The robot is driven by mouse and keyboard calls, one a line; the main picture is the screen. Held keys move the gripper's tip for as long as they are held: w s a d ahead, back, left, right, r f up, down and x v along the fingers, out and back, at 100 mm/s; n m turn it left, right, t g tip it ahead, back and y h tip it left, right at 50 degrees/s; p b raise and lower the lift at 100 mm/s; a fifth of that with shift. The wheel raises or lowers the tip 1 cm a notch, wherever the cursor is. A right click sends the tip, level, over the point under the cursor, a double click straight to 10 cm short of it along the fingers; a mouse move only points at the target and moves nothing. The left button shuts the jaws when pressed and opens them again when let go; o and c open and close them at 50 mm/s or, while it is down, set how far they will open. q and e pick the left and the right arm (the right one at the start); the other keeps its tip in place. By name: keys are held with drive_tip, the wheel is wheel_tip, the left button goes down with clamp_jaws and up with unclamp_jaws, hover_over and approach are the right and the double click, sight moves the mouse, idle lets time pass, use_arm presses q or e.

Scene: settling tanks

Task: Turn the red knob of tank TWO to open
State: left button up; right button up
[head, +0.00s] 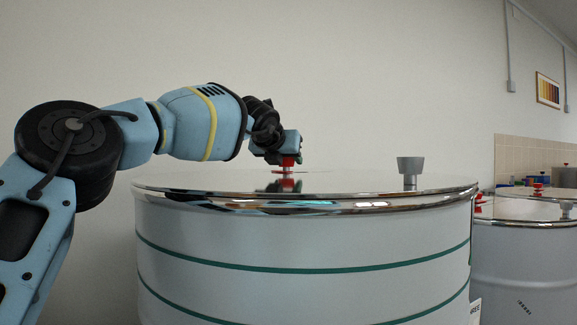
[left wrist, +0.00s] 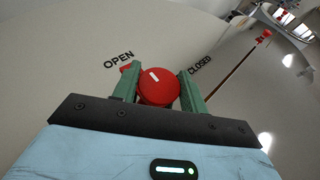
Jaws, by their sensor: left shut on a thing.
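A large pale tank (head: 300,235) with two green bands and a shiny lid stands in the middle of the head view. Its number is not readable there. My left gripper (head: 287,159) is over the lid, pointing down, shut on a red knob (head: 287,170). In the left wrist view the round red knob (left wrist: 158,88) sits between the green fingers of the left gripper (left wrist: 158,92). Its white mark points up and slightly left, between the word OPEN (left wrist: 118,59) on the left and CLOSED (left wrist: 200,65) on the right. My right gripper is in neither view.
A grey stopper-like handle (head: 410,170) stands on the lid's right side. Another tank (head: 525,250) with red knobs stands to the right. A white card (head: 475,311) ending in "REE" is partly hidden between the tanks. A red-topped thing (left wrist: 265,35) shows at upper right in the wrist view.

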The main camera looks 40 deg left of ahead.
use_arm(q)
drive_tip(key=shift+n+g+y+b, duration=0.3)
drive_tip(key=shift+n+b, duration=0.1)
drive_tip(key=shift+b, duration=0.05)
idle(0.3)
drive_tip(key=o, duration=0.9)
drive_tip(key=shift+s+d+r, duration=0.15)
drive_tip(key=shift+s+d, duration=0.1)
drive_tip(key=shift+s, duration=0.15)
drive_tip(key=b+v, duration=0.2)
drive_tip(key=v, duration=0.3)
drive_tip(key=shift+s+d, duration=0.1)
drive_tip(key=shift+s, duration=0.15)
drive_tip(key=shift+s+d+r, duration=0.15)
drive_tip(key=shift+s+r, duration=0.05)
drive_tip(key=shift+s, duration=0.05)
drive_tip(key=shift+s+d+r, duration=0.15)
drive_tip(key=shift+s, duration=0.1)
